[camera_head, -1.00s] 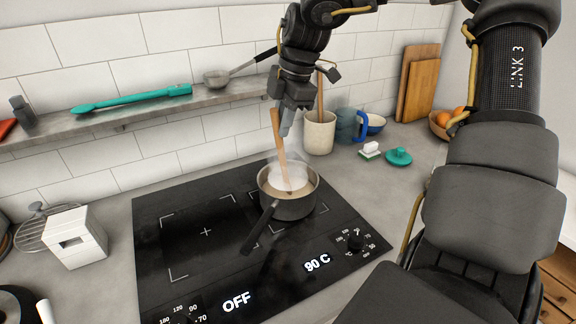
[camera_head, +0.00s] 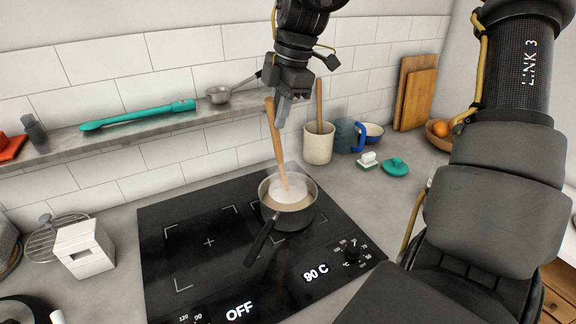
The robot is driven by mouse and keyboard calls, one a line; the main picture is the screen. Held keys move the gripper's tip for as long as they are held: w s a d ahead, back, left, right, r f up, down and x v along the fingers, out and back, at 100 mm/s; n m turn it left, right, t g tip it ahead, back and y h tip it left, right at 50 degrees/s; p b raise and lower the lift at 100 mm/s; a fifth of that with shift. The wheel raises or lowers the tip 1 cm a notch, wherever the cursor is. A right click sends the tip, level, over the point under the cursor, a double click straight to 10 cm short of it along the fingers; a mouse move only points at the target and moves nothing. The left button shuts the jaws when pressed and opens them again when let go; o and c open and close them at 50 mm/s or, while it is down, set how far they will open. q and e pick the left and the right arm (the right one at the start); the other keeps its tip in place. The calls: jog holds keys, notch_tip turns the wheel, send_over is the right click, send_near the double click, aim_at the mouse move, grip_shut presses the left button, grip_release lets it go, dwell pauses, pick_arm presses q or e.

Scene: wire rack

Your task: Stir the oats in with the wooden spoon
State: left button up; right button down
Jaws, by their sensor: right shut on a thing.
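The wooden spoon (camera_head: 276,140) stands tilted in the pot, its lower end in the pale contents (camera_head: 290,196). The small dark pot (camera_head: 289,215) sits on the black cooktop (camera_head: 185,250), with its handle toward the front left. Faint steam hangs over it. My right gripper (camera_head: 281,112) is above the pot, shut on the upper part of the spoon handle. Its far finger is mostly hidden. Separate oats cannot be made out in the pot. My left gripper is not in view.
Behind the pot stand a cream crock (camera_head: 318,150) with a wooden handle in it, and a blue mug (camera_head: 348,136). A shelf (camera_head: 150,125) with a teal utensil (camera_head: 140,115) and a ladle (camera_head: 220,94) runs along the wall. The cooktop left of the pot is clear.

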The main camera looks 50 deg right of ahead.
dwell(0.3)
jog(key=shift+r+p, duration=1.4)
jog(key=shift+r, duration=0.6)
